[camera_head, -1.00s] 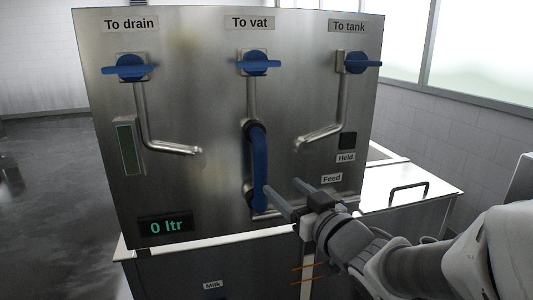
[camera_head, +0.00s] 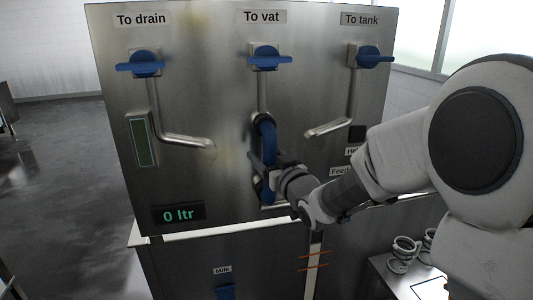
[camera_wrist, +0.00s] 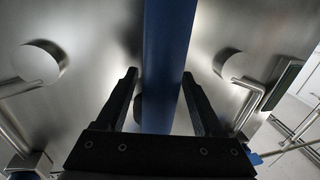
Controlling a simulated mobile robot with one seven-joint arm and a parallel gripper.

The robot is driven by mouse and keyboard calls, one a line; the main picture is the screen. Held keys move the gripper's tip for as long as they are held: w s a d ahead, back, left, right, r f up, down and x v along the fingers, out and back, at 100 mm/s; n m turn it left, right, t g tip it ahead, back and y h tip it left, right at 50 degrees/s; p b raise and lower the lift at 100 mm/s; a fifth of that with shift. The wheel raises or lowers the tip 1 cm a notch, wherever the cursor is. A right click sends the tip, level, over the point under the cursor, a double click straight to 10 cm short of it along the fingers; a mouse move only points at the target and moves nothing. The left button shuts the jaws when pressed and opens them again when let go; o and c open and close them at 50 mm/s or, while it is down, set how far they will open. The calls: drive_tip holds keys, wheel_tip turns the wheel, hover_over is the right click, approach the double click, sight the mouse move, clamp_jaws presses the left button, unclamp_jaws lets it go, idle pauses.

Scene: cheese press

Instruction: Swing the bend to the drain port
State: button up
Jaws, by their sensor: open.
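The blue bend (camera_head: 269,142) stands upright on the steel panel, its upper end at the bottom of the "To vat" pipe (camera_head: 262,95). Its lower end is partly hidden by my gripper (camera_head: 260,168). The drain port is the open end of the "To drain" pipe (camera_head: 208,147), to the left of the bend and apart from it. In the wrist view the bend (camera_wrist: 167,60) runs between the two dark fingers of my gripper (camera_wrist: 159,78). The fingers are open, one on each side of it, with gaps visible.
The "To tank" pipe end (camera_head: 310,132) lies to the right of the bend. Blue valve handles (camera_head: 145,62) sit above, and a display (camera_head: 178,213) reads 0 ltr.

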drive_tip(key=shift+w+a, duration=0.15)
drive_tip(key=shift+w, duration=0.2)
clamp_jaws()
idle(1.3)
